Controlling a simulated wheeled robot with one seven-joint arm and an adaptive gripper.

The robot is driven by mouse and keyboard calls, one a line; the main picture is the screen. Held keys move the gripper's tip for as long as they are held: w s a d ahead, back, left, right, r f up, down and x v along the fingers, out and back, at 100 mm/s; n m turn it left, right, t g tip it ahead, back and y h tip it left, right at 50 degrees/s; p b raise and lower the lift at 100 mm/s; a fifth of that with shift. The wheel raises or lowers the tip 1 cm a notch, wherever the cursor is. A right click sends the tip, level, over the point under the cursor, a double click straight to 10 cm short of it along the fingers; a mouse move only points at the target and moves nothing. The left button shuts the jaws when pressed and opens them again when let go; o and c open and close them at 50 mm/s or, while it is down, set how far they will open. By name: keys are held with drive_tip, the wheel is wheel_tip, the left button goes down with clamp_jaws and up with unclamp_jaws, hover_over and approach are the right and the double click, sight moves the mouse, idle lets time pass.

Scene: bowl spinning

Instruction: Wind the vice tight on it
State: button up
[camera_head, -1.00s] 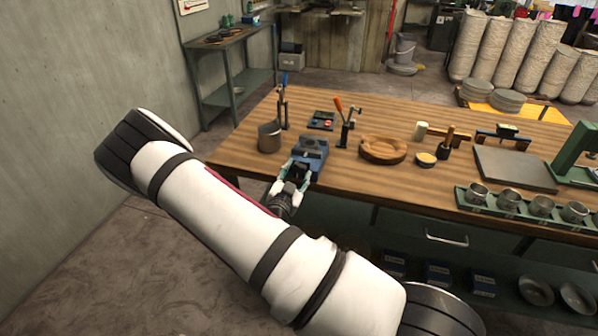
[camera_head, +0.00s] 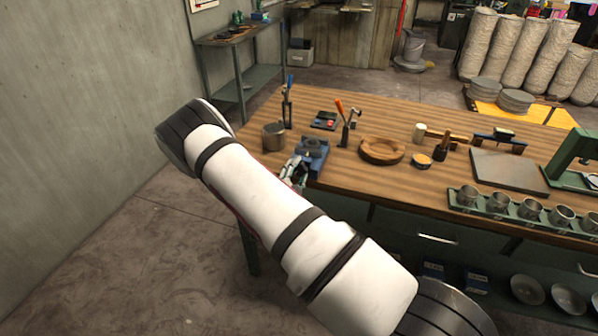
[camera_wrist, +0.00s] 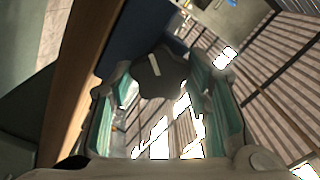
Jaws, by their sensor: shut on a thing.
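The blue vice (camera_head: 314,162) stands at the front left edge of the wooden bench, with a dark round piece (camera_head: 310,145) at its top. In the wrist view the vice's blue side (camera_wrist: 135,38) fills the upper middle. A dark lobed knob (camera_wrist: 160,76) with a pale stripe is in front of it. My gripper (camera_head: 292,172) is at the vice's front left side, partly hidden by my arm. In the wrist view its teal-padded fingers (camera_wrist: 162,95) stand on either side of the knob and are shut on it.
The bench's front edge (camera_wrist: 72,85) runs close by my gripper.

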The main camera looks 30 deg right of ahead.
drive_tip(key=shift+f, duration=0.1)
idle(0.3)
drive_tip(key=o, duration=1.2)
drive_tip(key=shift+c, duration=0.2)
drive_tip(key=shift+a, duration=0.1)
drive_tip(key=v, duration=1.2)
